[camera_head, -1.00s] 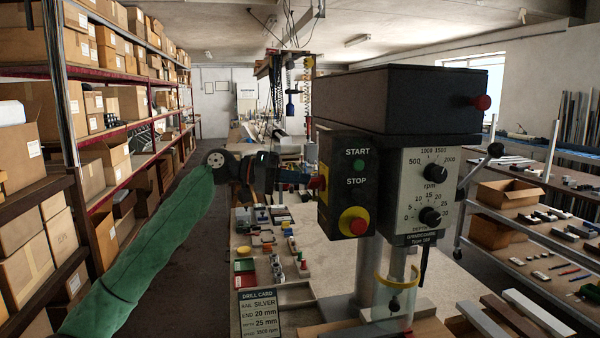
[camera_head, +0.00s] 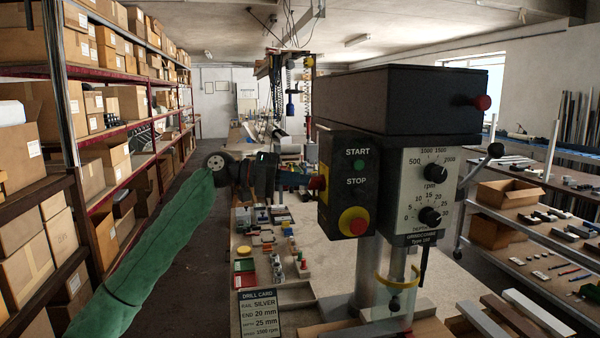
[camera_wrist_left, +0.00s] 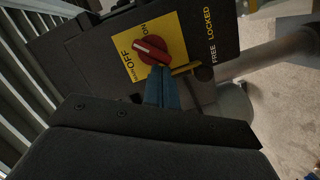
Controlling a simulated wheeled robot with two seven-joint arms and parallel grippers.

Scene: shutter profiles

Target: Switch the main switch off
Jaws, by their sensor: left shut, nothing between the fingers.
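The main switch is a red knob (camera_wrist_left: 152,50) on a yellow plate (camera_wrist_left: 174,35) lettered OFF and ON in the left wrist view. A pale line marks the knob, with one end toward the OFF side; its exact setting is hard to tell. In the head view only a thin edge of the yellow plate (camera_head: 324,171) shows, on the left side of the drill's control box (camera_head: 340,210). My left gripper (camera_wrist_left: 160,72) is shut and empty, its blue fingertips at the knob's lower edge; whether they touch it is unclear. It also shows in the head view (camera_head: 308,181). My right gripper is out of view.
The box front carries a green START button (camera_head: 359,165) and a red STOP button (camera_head: 354,221). A drill card (camera_head: 262,313) stands in front; loaded shelves (camera_head: 110,128) line the left.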

